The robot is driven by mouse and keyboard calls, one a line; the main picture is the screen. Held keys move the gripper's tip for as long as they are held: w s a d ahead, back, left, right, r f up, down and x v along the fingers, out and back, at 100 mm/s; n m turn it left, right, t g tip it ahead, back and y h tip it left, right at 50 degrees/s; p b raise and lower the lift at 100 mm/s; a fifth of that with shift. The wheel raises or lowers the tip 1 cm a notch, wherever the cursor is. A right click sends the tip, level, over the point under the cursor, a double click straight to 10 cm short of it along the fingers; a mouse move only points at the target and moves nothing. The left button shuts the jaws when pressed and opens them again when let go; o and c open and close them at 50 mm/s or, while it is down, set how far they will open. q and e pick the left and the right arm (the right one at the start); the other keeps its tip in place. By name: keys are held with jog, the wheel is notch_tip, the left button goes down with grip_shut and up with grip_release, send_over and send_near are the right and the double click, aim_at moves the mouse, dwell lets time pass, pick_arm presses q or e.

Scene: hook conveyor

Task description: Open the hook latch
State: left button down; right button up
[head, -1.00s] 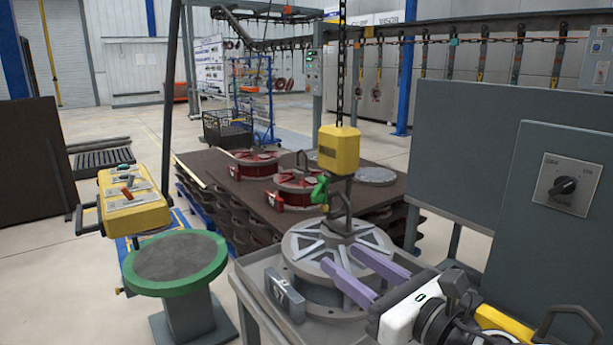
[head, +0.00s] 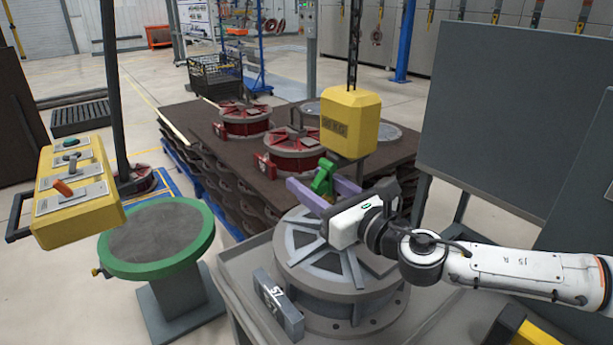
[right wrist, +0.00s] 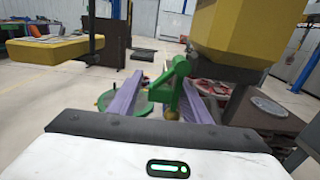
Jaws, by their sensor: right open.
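The yellow hoist block (head: 349,122) hangs on a chain above the grey spoked casting. The green hook latch (head: 323,177) shows just below it; most of the hook is hidden behind my right gripper (head: 318,192). The right gripper comes in from the right and is open. In the right wrist view, the green latch (right wrist: 178,77) stands between the two purple fingers (right wrist: 160,100), with space on the left; I cannot tell whether it touches the right finger. The block (right wrist: 235,35) is above right. My left gripper is not in view.
The grey casting (head: 335,280) sits on a metal table below the gripper. A green-rimmed round stand (head: 190,258) and a yellow control box (head: 75,190) are at left. Red castings (head: 293,150) lie on a brown stack behind. A grey panel (head: 510,120) stands at right.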

jog(key=shift+x, duration=0.9)
jog(key=shift+w+a, duration=0.1)
jog(key=shift+w, duration=0.1)
jog(key=c, duration=0.9)
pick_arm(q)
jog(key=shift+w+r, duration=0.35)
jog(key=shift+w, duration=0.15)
pick_arm(e)
jog(key=shift+o, duration=0.2)
